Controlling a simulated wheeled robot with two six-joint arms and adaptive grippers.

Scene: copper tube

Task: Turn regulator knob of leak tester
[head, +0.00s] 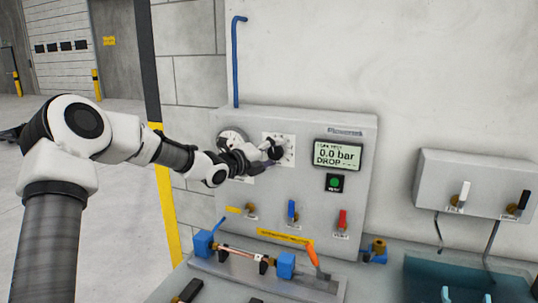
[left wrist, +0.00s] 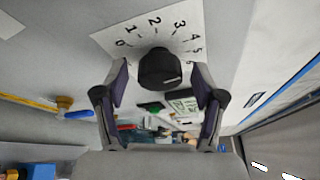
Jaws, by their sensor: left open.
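The leak tester (head: 355,195) is a grey panel on the wall with a display reading "0.0 bar" and "DROP". Its black regulator knob (head: 275,152) sits on a white dial plate (head: 288,143) in the upper middle. In the left wrist view the knob (left wrist: 160,69) is seen close up, with a scale numbered from 0 upward around it. My left gripper (head: 266,154) is at the knob. In the left wrist view its open fingers (left wrist: 160,88) stand on either side of the knob, with visible gaps. My right gripper is not in view.
A round gauge (head: 232,140) is left of the knob, partly behind my left arm. Below are a yellow (head: 236,210), a blue (head: 292,211) and a red lever (head: 342,219). A copper tube (head: 245,253) lies in a blue-ended fixture on the bench. A grey box (head: 480,182) is at right.

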